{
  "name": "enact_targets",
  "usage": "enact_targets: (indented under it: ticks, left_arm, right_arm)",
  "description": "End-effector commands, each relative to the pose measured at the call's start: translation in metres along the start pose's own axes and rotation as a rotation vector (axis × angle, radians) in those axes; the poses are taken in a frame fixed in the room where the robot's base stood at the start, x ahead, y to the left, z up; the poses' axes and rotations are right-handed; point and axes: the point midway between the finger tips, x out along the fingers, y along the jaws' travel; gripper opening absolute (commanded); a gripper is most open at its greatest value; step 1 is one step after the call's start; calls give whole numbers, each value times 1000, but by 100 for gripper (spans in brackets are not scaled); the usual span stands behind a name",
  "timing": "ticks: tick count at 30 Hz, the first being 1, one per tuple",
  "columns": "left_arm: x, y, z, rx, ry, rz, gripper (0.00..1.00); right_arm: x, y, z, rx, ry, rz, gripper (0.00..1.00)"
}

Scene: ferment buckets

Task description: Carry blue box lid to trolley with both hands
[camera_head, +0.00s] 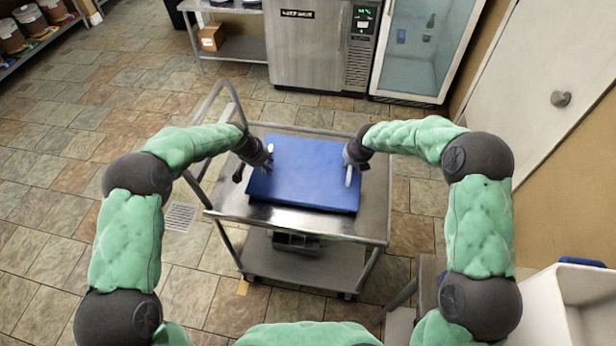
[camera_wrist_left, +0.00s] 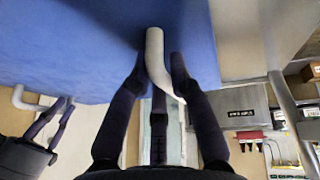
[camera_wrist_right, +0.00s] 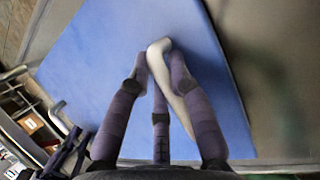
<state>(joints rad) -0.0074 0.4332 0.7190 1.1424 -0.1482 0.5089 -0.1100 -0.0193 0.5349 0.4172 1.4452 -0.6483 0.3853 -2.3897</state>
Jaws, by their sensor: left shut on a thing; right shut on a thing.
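The blue box lid (camera_head: 306,178) is a flat blue slab with a white handle on each side. In the head view it is over the top shelf of the metal trolley (camera_head: 270,217); I cannot tell whether it touches the shelf. My left gripper (camera_head: 266,163) is shut on the lid's left white handle (camera_wrist_left: 157,62). My right gripper (camera_head: 351,163) is shut on the right white handle (camera_wrist_right: 165,65). The lid's blue surface also fills much of the left wrist view (camera_wrist_left: 70,45) and the right wrist view (camera_wrist_right: 105,80).
The trolley has a push handle (camera_head: 222,100) at its left and a lower shelf (camera_head: 305,262). A steel machine (camera_head: 312,50) and a glass-door cabinet (camera_head: 425,45) stand behind it. A white bin (camera_head: 575,300) is at the lower right. Tiled floor (camera_head: 60,200) is clear at left.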

Motion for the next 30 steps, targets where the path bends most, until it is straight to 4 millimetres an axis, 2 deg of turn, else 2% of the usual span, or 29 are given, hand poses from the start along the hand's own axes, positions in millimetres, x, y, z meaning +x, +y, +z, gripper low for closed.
enact_targets:
  ticks: [7, 8, 10, 23, 26, 30]
  left_arm:
    - [11, -3, 3, -2, 4, -1, 0]
    - [11, -3, 4, -2, 2, 0, 23]
    - [10, -3, 3, -2, 2, 0, 43]
    - [4, -2, 3, 0, 2, 0, 44]
    - [-7, -2, 3, -1, 3, -1, 44]
    - [-33, -3, 2, -1, 5, -1, 44]
  right_arm:
    - [11, -3, -4, 1, -1, 0, 0]
    - [12, -3, -5, 0, 1, -1, 23]
    - [10, -2, -4, 0, 1, -1, 43]
    - [10, -2, -4, 0, 0, 0, 44]
    - [10, -2, -4, 0, 0, 0, 44]
    - [10, -2, -4, 0, 0, 0, 44]
